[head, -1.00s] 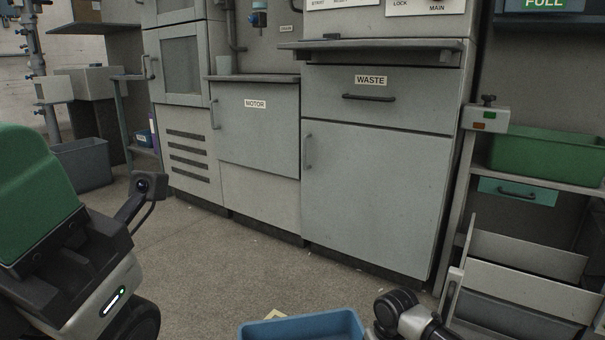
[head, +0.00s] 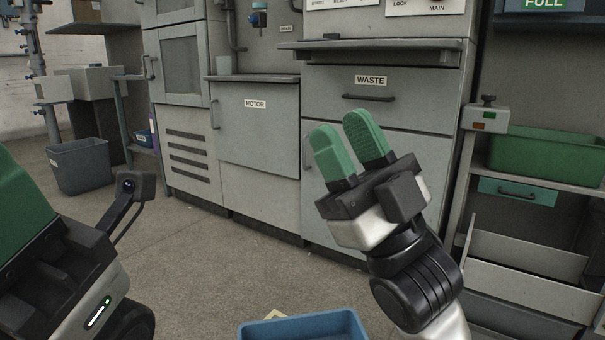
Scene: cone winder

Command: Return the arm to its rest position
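My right gripper (head: 342,130) has risen into the middle right of the head view, in front of the waste cabinet. Its two green fingers point up and stand apart with nothing between them. My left gripper (head: 22,210) is large and close at the left edge, with a green finger and a dark body. It is cut off by the frame, so I cannot tell how far its fingers are apart.
The waste cabinet (head: 330,92) and the motor cabinet (head: 250,140) stand ahead. A blue bin (head: 300,328) is at the bottom edge. A shelf rack with a green bin (head: 555,155) stands right. A grey bin (head: 80,168) is at left. Floor between is clear.

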